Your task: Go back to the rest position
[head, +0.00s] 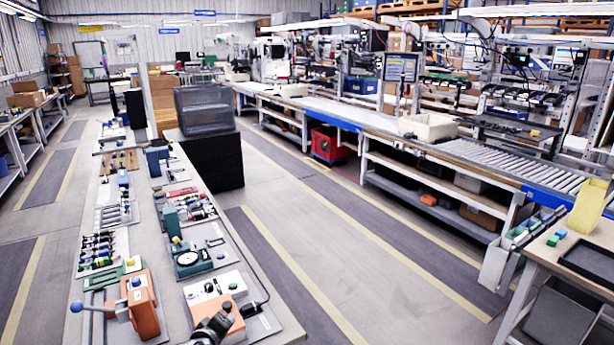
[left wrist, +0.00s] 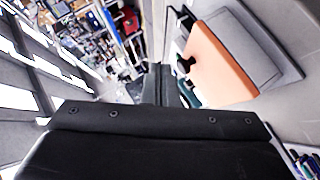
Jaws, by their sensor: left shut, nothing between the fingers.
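My right gripper is in neither view.
The long bench (head: 262,285) holds an orange press with a blue ball handle (head: 143,303), a white box (head: 213,289), a green device (head: 190,258) and screwdrivers (head: 100,245). Dark crates (head: 205,110) stand beyond it. The aisle floor (head: 330,230) to the right is clear.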

